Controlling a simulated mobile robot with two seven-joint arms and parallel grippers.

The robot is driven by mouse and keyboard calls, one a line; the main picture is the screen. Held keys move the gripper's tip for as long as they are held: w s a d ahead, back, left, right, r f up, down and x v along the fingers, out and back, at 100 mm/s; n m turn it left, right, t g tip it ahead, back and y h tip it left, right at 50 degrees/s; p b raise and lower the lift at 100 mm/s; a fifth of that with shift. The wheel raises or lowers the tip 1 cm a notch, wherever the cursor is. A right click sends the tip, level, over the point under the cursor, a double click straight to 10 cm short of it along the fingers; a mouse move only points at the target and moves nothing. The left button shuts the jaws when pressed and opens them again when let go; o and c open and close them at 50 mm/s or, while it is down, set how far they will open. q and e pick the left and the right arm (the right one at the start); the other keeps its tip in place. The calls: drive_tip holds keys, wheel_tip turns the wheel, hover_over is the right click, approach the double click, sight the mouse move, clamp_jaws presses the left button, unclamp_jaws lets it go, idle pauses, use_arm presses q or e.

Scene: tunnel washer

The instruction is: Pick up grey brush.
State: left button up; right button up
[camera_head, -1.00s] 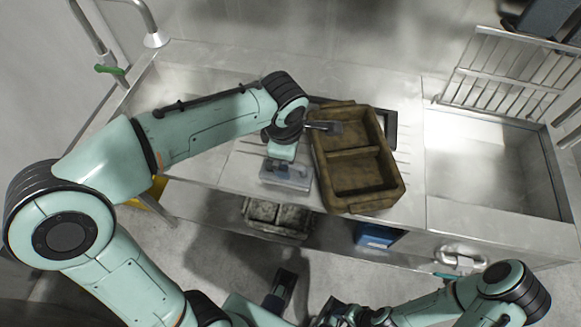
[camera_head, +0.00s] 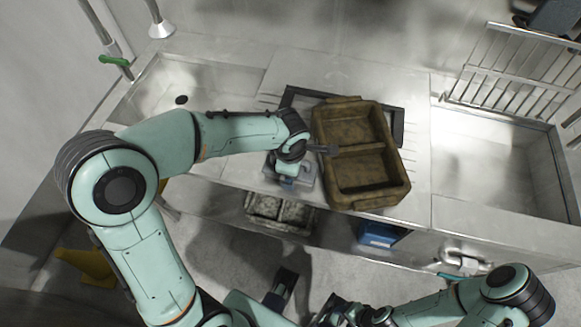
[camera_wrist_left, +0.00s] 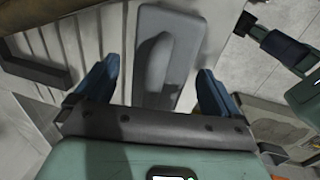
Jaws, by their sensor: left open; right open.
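The grey brush (camera_wrist_left: 165,62) lies on the ribbed steel counter, its flat plate and raised handle seen from above in the left wrist view. In the head view the brush (camera_head: 302,178) is mostly covered by my left gripper (camera_head: 288,182), left of the brown crate. My right gripper (camera_head: 280,288) is open and empty, low in front of the counter and away from the brush.
A brown two-compartment crate (camera_head: 361,153) stands just right of the brush, partly over a dark frame (camera_head: 398,128). Sinks lie left (camera_head: 150,92) and right (camera_head: 490,160). A wire rack (camera_head: 510,68) stands at the back right. A blue box (camera_head: 380,234) and a grey bin (camera_head: 280,212) sit below.

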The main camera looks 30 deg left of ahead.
use_arm(q)
drive_tip(key=c, duration=1.2)
drive_tip(key=shift+r, duration=0.2)
wheel_tip(320, 180, up, 20)
drive_tip(key=p, duration=0.3)
drive_tip(key=shift+f, duration=0.15)
